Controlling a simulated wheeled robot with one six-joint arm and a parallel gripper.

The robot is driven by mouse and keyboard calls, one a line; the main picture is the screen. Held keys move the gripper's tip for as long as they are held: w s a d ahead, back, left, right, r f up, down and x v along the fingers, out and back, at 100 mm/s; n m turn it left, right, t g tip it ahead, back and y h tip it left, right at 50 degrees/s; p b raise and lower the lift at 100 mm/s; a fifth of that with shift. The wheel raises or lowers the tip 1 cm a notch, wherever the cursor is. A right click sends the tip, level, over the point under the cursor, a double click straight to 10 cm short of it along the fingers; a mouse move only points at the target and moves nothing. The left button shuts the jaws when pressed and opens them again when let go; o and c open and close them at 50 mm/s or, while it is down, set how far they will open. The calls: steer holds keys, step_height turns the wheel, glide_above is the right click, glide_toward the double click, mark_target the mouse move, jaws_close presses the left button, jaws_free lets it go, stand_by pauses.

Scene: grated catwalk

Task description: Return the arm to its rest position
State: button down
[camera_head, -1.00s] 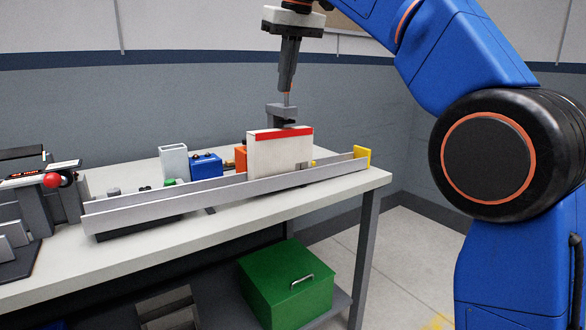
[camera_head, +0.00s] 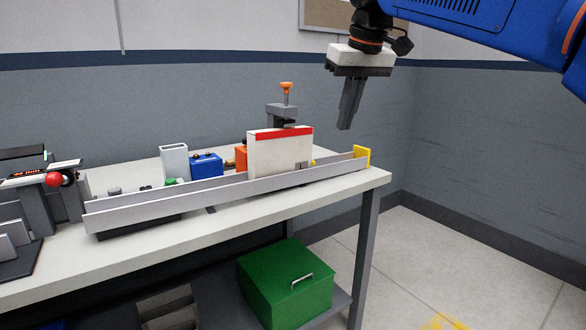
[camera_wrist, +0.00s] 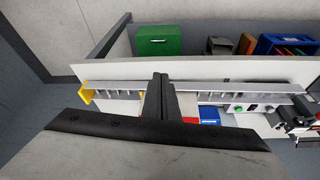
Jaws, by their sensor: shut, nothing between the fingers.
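My gripper (camera_head: 349,103) hangs in the air above and to the right of the workbench's far end, with its two grey fingers together and nothing between them. In the wrist view the closed fingers (camera_wrist: 159,98) point toward the bench, seen in front of the long rail. My blue arm reaches in from the upper right in the head view. The gripper is clear of the grey clamp (camera_head: 284,112) with its orange top and of the white red-topped plate (camera_head: 280,152).
The workbench (camera_head: 345,181) carries a long metal rail (camera_head: 165,205) with a yellow end stop (camera_head: 361,154), a blue box (camera_head: 206,166) and a red-knobbed device (camera_head: 53,180). A green lidded box (camera_head: 287,283) sits below. Free floor lies to the right.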

steer(key=s+d+f+m, duration=0.1)
steer(key=s+d+f, duration=0.4)
steer(key=s+f, duration=0.3)
steer(key=s+d+f+m+t+h, duration=0.1)
steer(key=s+d+f, duration=0.5)
steer(key=f, duration=1)
steer(key=s+d+f+m, duration=0.2)
steer(key=s+d+f, duration=0.4)
steer(key=s+f, duration=0.6)
steer(key=shift+d+f+m, duration=0.2)
steer(key=shift+d+m, duration=0.05)
steer(key=shift+m, duration=0.05)
steer(key=shift+s, duration=0.1)
